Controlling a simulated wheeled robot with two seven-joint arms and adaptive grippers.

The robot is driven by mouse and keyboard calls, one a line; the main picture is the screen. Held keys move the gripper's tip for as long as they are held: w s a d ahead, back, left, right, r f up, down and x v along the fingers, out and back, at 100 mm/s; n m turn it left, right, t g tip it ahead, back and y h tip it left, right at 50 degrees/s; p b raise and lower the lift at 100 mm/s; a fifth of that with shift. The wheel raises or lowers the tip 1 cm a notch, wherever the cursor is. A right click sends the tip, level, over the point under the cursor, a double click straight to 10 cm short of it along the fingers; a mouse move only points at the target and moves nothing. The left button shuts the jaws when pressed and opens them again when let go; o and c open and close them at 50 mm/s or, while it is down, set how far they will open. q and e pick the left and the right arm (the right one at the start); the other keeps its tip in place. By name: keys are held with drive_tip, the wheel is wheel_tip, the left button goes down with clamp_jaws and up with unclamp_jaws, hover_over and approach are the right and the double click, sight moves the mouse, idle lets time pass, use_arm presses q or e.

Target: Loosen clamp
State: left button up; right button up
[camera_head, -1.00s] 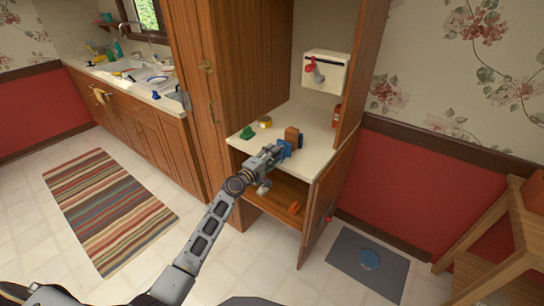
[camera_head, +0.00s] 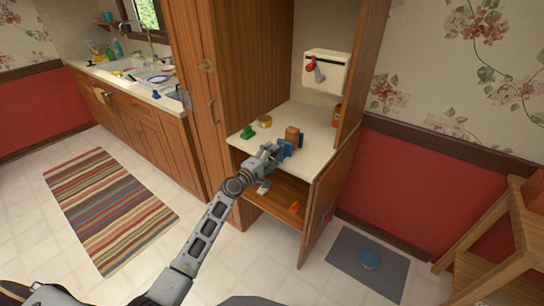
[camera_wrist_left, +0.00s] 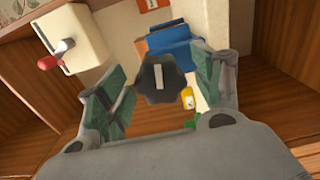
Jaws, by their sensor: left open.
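The blue clamp (camera_head: 285,148) sits at the front edge of the cabinet's cream countertop (camera_head: 313,127), by a brown wooden block (camera_head: 292,133). My left gripper (camera_head: 268,157) is at the clamp's front side. In the left wrist view the blue clamp body (camera_wrist_left: 182,50) lies beyond the gripper, with its dark lobed knob (camera_wrist_left: 160,82) showing between the two green-padded fingers. The left gripper (camera_wrist_left: 160,90) is open, with visible gaps between the knob and both fingers. The clamp's far side is hidden. My right gripper is not in view.
A yellow tape roll (camera_head: 264,121) and a green object (camera_head: 247,132) lie left on the countertop. A white box (camera_head: 326,71) with a red handle is on the back wall. The open cabinet door (camera_head: 330,190) stands right. An orange object (camera_head: 294,208) lies on the lower shelf.

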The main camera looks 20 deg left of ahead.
use_arm(q)
drive_tip(key=v, duration=1.1)
idle(0.4)
drive_tip(key=shift+s, duration=0.15)
idle(0.4)
